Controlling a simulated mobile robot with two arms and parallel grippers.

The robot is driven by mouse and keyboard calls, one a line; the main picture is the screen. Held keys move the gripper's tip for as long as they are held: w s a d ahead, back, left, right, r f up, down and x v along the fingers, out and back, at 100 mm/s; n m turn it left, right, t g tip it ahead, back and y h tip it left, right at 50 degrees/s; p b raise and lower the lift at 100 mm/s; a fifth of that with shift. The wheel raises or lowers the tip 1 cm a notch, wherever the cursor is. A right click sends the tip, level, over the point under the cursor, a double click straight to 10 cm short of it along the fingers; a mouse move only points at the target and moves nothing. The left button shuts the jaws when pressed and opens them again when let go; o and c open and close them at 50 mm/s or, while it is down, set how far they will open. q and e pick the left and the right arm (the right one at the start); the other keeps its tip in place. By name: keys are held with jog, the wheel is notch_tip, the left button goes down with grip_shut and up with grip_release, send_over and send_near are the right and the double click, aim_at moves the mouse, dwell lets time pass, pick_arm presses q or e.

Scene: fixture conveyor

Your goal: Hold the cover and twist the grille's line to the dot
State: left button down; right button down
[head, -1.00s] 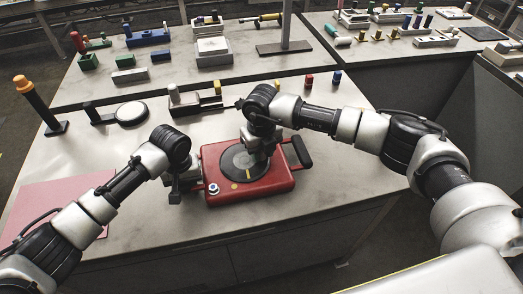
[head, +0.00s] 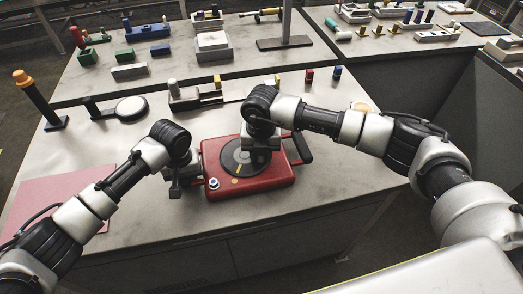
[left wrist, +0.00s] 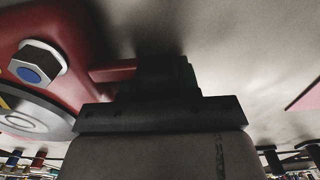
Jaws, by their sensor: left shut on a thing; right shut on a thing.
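The red cover (head: 275,182) lies flat on the near table. The dark round grille (head: 229,160) sits in its top. The grille's short yellow line (head: 239,168) points toward the near edge, close to a yellow mark (head: 235,181) on the cover; the gap is too small to judge exactly. My left gripper (head: 176,184) is at the cover's left side; in the left wrist view its jaws (left wrist: 165,75) are shut on a red tab (left wrist: 110,70) of the cover. My right gripper (head: 260,157) is shut on the grille from above and hides its grip part.
A bolt with a blue centre (head: 213,183) stands at the cover's near left corner. A pink mat (head: 55,210) lies at left.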

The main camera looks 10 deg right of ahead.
dwell(0.4)
jog(key=c, duration=0.8)
grip_release()
notch_tip(320, 180, up, 12)
